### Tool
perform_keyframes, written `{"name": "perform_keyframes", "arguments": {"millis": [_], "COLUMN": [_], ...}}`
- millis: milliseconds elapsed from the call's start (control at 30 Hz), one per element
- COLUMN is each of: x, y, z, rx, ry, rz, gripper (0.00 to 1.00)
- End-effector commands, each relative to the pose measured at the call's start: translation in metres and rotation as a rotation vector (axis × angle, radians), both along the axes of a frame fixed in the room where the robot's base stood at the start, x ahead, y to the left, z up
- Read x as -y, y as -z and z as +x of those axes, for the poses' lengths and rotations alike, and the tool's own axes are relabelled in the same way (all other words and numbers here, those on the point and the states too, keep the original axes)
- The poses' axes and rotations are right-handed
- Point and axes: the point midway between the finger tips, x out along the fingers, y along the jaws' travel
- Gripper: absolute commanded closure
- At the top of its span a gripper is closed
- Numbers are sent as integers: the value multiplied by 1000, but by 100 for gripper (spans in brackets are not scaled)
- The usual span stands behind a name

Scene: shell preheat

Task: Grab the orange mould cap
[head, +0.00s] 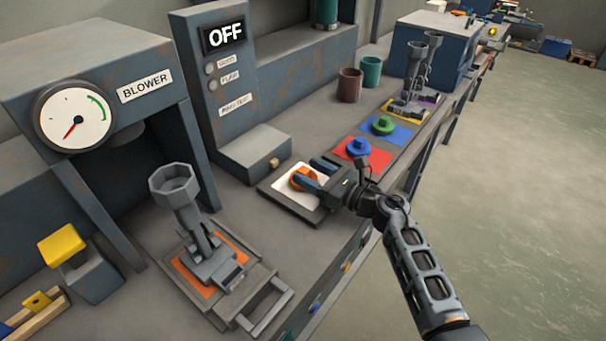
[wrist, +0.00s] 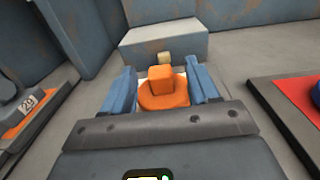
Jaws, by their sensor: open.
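The orange mould cap (head: 303,178) rests on a white square pad (head: 287,188) on the bench. It has a round base with a block-shaped knob, seen clearly in the wrist view (wrist: 162,88). My gripper (head: 315,172) is open, with its two blue fingers on either side of the cap. In the wrist view my gripper (wrist: 162,88) has the cap between the fingers, with a visible gap on each side. The lower front of the cap is hidden by my gripper body.
A blue cap (head: 358,147) on a red pad (head: 375,157) and a green cap (head: 382,125) on a blue pad (head: 402,134) lie farther along the bench. A grey block (head: 255,152) stands behind the cap. A grey mould (head: 190,215) on an orange plate stands at left.

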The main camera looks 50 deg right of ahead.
Motion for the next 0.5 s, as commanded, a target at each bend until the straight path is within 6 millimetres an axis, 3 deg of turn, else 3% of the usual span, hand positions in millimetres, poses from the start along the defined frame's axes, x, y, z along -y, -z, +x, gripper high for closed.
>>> {"name": "perform_keyframes", "arguments": {"millis": [133,400,500], "x": [-1,-1,-1], "y": [-1,0,0], "z": [17,20,20], "rx": [0,0,0], "ry": [0,0,0], "rz": [2,1,1], "gripper": [40,40,48]}}
